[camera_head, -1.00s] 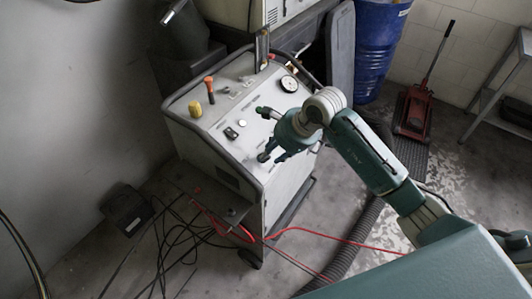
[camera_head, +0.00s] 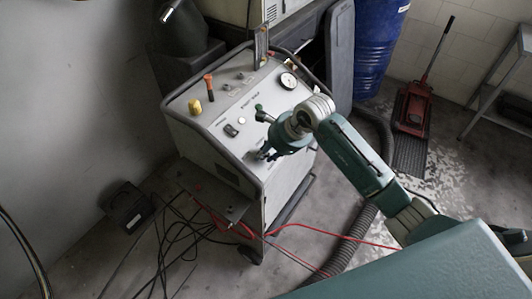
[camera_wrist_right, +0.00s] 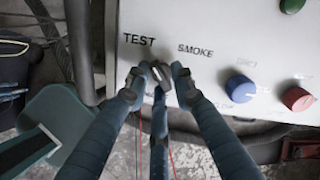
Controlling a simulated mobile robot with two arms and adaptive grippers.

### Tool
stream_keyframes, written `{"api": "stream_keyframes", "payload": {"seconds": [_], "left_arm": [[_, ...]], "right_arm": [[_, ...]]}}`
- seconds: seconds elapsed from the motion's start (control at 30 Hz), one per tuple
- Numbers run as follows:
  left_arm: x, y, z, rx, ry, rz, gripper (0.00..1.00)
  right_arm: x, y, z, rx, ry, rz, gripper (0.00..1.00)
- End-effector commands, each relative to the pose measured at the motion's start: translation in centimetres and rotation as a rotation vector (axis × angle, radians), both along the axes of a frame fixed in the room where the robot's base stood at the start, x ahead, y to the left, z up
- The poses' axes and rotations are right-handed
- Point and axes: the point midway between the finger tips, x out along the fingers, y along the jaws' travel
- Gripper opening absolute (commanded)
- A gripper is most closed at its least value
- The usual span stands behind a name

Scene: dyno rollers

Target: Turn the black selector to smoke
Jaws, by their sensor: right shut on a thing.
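The right wrist view shows the white panel (camera_wrist_right: 215,35) of the machine with the printed labels TEST and SMOKE. The selector (camera_wrist_right: 161,75), a small dark knob with a greyish face, sits below and between these labels. My right gripper (camera_wrist_right: 158,80) is shut on it, with fingers on both sides; they hide most of it, so its exact pointing is hard to read. In the head view my right gripper (camera_head: 265,154) is at the lower right part of the machine's top panel, and the selector is hidden there. My left gripper is not in view.
A blue knob (camera_wrist_right: 240,89), a red knob (camera_wrist_right: 297,99) and a green knob (camera_wrist_right: 292,4) stand right of the selector. The top also carries a gauge (camera_head: 289,80), a yellow knob (camera_head: 194,107) and an orange-topped lever (camera_head: 209,87). Hoses and cables lie on the floor.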

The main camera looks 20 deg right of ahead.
Motion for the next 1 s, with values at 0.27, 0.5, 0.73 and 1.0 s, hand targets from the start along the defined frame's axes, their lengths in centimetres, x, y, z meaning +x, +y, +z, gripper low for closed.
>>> {"api": "stream_keyframes", "payload": {"seconds": [0.27,0.5,0.73,1.0], "left_arm": [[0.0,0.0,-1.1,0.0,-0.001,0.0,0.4],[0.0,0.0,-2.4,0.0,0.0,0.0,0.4],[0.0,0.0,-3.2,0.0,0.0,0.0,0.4],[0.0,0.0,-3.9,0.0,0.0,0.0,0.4]], "right_arm": [[-0.4,0.0,-0.6,0.031,0.039,-0.077,0.0],[-0.4,0.1,-0.7,0.101,0.097,-0.243,0.0],[-0.4,0.3,-0.6,0.184,0.164,-0.433,0.0],[-0.4,0.4,-0.6,0.281,0.241,-0.659,0.0]]}}
